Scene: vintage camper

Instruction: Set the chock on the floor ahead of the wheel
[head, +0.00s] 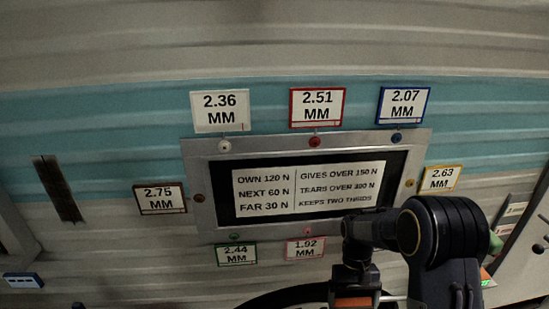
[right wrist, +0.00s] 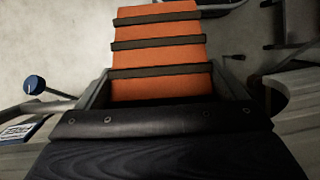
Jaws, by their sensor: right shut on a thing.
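The chock (right wrist: 158,53) is an orange block with black ribs, in the right wrist view. My right gripper (right wrist: 163,90) is shut on it, with a finger on each side. In the head view the gripper (head: 356,280) is at the lower right, low in front of the camper wall, and a bit of orange (head: 354,302) shows at the bottom edge. A dark curved edge (head: 285,297), perhaps the wheel or its arch, shows at the bottom of the head view; the rest is cut off. My left gripper is out of view.
A framed panel (head: 197,190) with several labelled tags around it is on the camper wall. The pale floor (right wrist: 60,50) lies beyond the chock in the wrist view. A blue knob (right wrist: 34,84) is at left there, and dark metal parts (right wrist: 298,22) are at right.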

